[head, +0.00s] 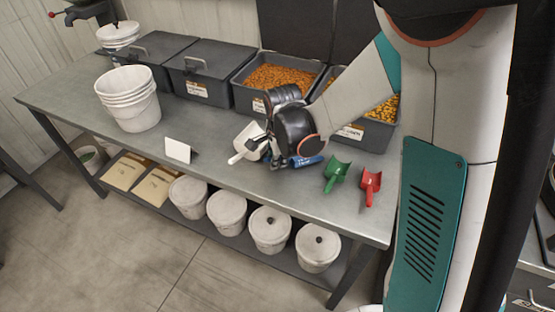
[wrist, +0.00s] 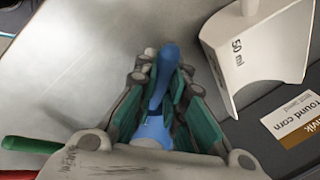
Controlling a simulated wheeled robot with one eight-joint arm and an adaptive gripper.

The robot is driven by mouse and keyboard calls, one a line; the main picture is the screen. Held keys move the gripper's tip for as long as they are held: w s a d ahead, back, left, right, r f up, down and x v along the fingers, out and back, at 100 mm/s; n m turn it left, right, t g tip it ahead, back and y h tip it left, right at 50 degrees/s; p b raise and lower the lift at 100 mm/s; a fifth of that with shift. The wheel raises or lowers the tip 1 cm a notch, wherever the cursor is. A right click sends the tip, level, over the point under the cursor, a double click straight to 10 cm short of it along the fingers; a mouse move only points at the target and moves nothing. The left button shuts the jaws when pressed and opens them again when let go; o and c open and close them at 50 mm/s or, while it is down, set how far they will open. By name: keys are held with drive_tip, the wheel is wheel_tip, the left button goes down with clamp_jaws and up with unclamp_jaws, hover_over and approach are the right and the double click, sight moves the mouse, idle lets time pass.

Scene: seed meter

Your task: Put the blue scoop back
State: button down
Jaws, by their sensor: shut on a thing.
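The blue scoop (head: 308,161) is on or just above the steel bench, beneath my gripper (head: 281,160); I cannot tell whether it touches the top. In the wrist view the blue scoop's handle (wrist: 167,62) lies between the teal finger pads of my gripper (wrist: 158,85), which is shut on it. Its other end is partly hidden by the fingers and wrist. A white scoop (head: 249,139) lies just left of my gripper; in the wrist view it is marked 50 ml (wrist: 240,60). A green scoop (head: 337,174) and a red scoop (head: 371,187) lie to the right.
Open bins of orange grain (head: 270,78) and yellow corn (head: 387,108) stand behind, beside lidded grey bins (head: 200,68). Stacked white buckets (head: 130,99) and a white card (head: 178,150) stand left on the bench (head: 215,172).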

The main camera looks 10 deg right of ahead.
drive_tip(key=shift+f, duration=0.15)
drive_tip(key=c, duration=1.7)
unclamp_jaws()
drive_tip(key=shift+o, duration=0.2)
drive_tip(key=p+v, duration=0.4)
drive_tip(key=v, duration=0.9)
drive_tip(key=s+d+r+n+t, duration=0.2)
drive_tip(key=s+r+n, duration=0.3)
drive_tip(key=s+n, duration=0.3)
drive_tip(key=s+d+r+n+t, duration=0.2)
drive_tip(key=s+d+r+n, duration=0.3)
drive_tip(key=s+n, duration=0.4)
drive_tip(key=shift+s+d+t, duration=0.25)
drive_tip(key=shift+s+t, duration=0.15)
drive_tip(key=shift+s, duration=0.1)
